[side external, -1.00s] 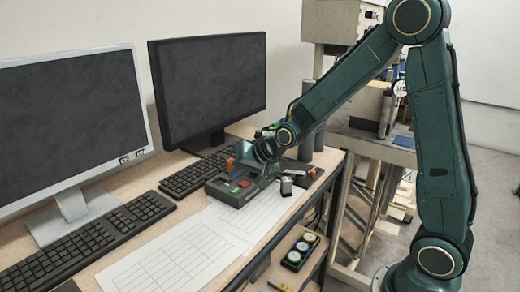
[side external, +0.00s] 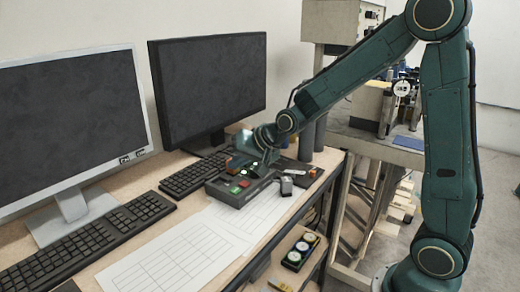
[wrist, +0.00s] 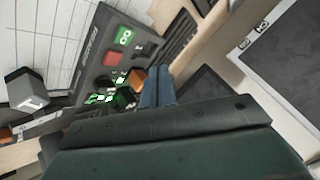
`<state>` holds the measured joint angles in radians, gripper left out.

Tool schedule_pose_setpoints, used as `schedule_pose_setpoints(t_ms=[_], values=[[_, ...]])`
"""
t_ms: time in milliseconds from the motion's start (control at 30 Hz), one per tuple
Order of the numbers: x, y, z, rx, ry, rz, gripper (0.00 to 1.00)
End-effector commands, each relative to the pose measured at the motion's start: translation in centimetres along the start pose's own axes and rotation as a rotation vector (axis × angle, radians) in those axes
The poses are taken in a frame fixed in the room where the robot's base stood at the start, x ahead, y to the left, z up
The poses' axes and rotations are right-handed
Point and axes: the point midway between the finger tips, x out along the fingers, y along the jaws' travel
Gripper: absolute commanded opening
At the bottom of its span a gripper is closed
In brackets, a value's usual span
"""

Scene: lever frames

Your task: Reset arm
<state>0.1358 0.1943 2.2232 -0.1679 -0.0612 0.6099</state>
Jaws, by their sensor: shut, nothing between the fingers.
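A dark grey control box (side external: 243,190) lies on the desk, with a red button (side external: 235,190) and a green button (side external: 244,183) on its near side. Small green-lit parts (wrist: 122,98) and an orange piece (wrist: 137,79) show on it in the wrist view. The orange piece is also at the box's far left in the side view (side external: 237,161). My gripper (wrist: 157,72) is shut and empty, with its bluish fingers over the far part of the box. I cannot tell whether the fingertips touch it. My wrist hides part of the box. No separate lever is clearly identifiable.
A grey block marked 1 (wrist: 27,90) sits beside the box. Two monitors (side external: 208,85) and keyboards (side external: 197,173) stand to the left. Printed sheets (side external: 175,258) cover the front desk. Dark cylinders (side external: 307,138) stand behind at the right.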

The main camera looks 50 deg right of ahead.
Motion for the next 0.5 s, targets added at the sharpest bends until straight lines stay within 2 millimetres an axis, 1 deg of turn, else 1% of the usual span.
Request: schedule_pose_setpoints(t_ms=[167, 267, 367, 500], values=[[-0.1, 0.0, 0.0, -0.002, 0.000, 0.000, 0.00], [-0.4, -0.1, 0.1, -0.011, -0.003, 0.003, 0.00], [-1.3, -0.2, 0.2, -0.035, -0.007, 0.007, 0.00], [-3.5, -0.5, 0.8, -0.091, -0.022, 0.022, 0.00]])
